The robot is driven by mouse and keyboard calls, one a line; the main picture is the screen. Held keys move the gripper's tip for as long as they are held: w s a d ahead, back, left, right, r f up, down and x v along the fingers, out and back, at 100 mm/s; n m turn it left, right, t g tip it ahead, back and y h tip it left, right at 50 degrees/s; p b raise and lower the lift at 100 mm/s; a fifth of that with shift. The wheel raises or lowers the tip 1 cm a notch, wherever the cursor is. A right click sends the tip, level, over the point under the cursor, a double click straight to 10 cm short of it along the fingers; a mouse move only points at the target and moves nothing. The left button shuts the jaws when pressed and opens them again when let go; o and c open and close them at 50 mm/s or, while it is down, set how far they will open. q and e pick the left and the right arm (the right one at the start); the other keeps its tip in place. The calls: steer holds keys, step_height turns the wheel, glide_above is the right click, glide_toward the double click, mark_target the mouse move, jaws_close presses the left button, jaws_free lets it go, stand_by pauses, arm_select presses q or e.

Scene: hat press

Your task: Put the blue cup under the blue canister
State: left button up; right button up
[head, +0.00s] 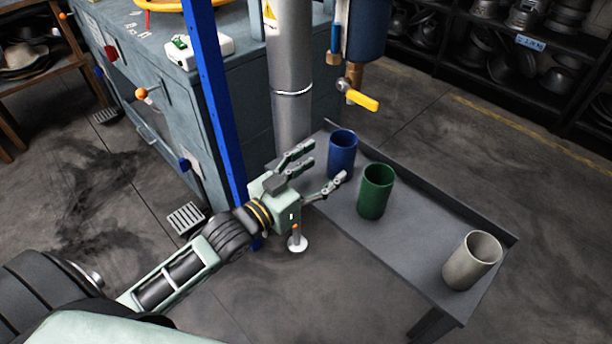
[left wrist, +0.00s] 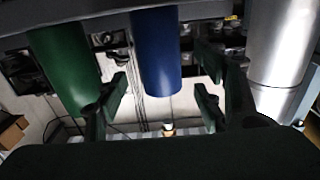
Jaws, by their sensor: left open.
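The blue cup (head: 342,155) stands upright at the far end of a grey table, left of a green cup (head: 375,192). My left gripper (head: 324,165) is open, its fingers reaching toward the blue cup from the left. In the left wrist view, which looks upside down, the blue cup (left wrist: 157,50) shows between the spread fingers (left wrist: 161,89); I cannot tell whether they touch it. The blue canister (head: 366,28) is at the top of the head view, partly cut off, with a brass outlet and yellow valve handle (head: 358,96) below it. My right gripper is out of view.
A grey cup (head: 472,260) stands at the near right of the low-rimmed table (head: 420,245). A silver pipe (head: 291,75) and a blue post (head: 213,100) rise beside the table. A grey machine cabinet (head: 160,105) stands at the left.

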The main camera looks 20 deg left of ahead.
arm_select(q)
steer(key=v, duration=0.5)
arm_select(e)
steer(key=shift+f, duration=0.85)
